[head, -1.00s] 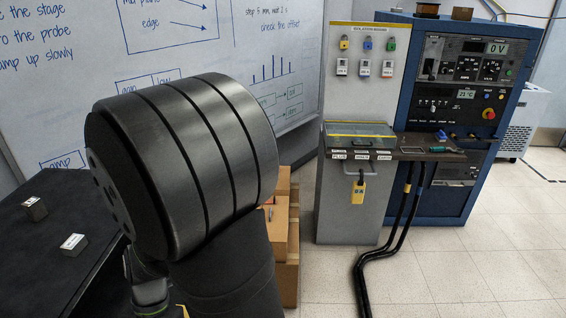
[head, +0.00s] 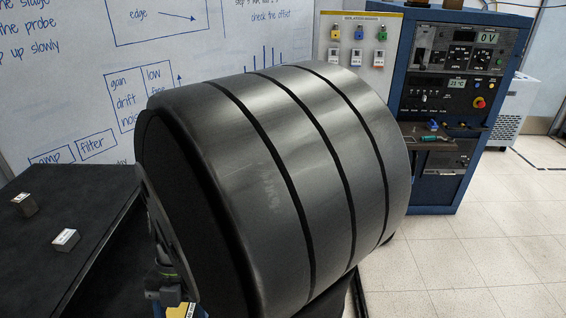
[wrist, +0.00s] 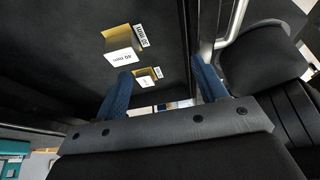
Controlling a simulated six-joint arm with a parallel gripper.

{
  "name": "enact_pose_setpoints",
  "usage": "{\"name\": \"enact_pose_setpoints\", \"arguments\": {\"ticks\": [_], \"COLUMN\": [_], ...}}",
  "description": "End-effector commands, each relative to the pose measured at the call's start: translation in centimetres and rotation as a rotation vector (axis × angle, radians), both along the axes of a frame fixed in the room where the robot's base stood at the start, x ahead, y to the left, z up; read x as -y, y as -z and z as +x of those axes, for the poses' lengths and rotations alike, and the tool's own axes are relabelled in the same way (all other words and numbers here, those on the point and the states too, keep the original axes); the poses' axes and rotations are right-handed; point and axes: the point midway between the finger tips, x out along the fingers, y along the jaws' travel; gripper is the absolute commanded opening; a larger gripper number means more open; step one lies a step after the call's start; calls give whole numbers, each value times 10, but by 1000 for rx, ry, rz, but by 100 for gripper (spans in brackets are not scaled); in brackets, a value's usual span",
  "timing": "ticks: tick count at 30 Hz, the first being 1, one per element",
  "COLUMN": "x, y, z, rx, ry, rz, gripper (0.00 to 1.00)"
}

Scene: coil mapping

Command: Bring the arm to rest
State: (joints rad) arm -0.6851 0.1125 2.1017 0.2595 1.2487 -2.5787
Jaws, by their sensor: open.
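My gripper (wrist: 163,84) shows in the wrist view with its two blue fingers apart and nothing between them. It faces a dark tabletop (wrist: 60,60) with small labelled blocks on it: a larger one (wrist: 123,48) and a smaller-looking one (wrist: 144,82). In the head view my own thick dark arm link fills the middle and hides much behind it. I cannot make out the fingers there. Two small blocks, one (head: 25,204) behind the other (head: 66,240), sit on the black table (head: 100,215) at the left.
A whiteboard (head: 210,50) stands behind. A pale panel (head: 333,50) with several coloured padlocks stands beside a blue instrument rack (head: 455,100) reading 0 V. A white unit (head: 515,110) is further right. The tiled floor (head: 480,255) at right is clear.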

Motion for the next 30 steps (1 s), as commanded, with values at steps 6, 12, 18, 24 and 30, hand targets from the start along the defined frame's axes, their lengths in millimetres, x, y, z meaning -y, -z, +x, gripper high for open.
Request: {"name": "enact_pose_setpoints", "arguments": {"ticks": [6,12,18,24,30], "x": [25,19,-9,-39,-70], "y": [-17,-30,-40,-50,-61], "z": [15,36,63,88,111], "rx": [3,1,1,2,2], "ry": [5,61,180,300,425], "rz": [1,1,0,0,0], "gripper": [67,67,67,67,67]}}
